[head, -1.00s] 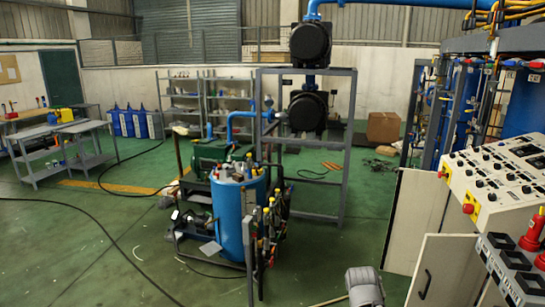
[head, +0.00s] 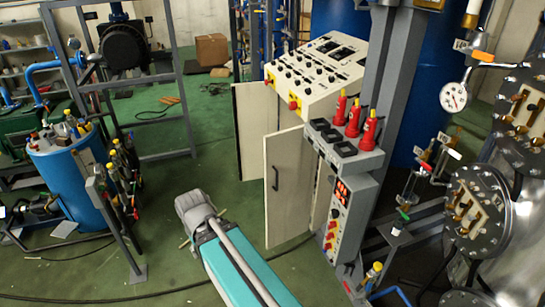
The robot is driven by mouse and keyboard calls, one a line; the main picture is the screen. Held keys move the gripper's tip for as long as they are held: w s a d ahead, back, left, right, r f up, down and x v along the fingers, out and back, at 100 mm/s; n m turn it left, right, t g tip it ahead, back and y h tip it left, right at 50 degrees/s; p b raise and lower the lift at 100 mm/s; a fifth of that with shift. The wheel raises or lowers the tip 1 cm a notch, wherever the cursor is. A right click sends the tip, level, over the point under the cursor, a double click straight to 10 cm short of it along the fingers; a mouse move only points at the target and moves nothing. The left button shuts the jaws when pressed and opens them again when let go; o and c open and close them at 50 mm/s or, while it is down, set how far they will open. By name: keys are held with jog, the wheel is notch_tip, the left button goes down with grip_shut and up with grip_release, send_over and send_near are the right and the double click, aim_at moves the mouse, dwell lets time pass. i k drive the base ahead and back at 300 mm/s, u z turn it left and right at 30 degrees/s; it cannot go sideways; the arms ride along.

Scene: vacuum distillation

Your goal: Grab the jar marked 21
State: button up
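I see no jar with a readable 21 in the head view. My gripper is not in view.
A control panel (head: 325,70) with knobs stands above white cabinet doors (head: 290,185), one swung outward. A blue drum (head: 75,185) with several tools stands at left. Round flanged vessels (head: 478,208) and a gauge (head: 454,97) are at right. Green floor (head: 215,165) is clear between drum and cabinet.

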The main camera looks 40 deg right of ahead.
aim_at(400, 223)
jog(key=u, duration=0.1)
jog(key=i, duration=0.1)
jog(key=z, duration=3.8)
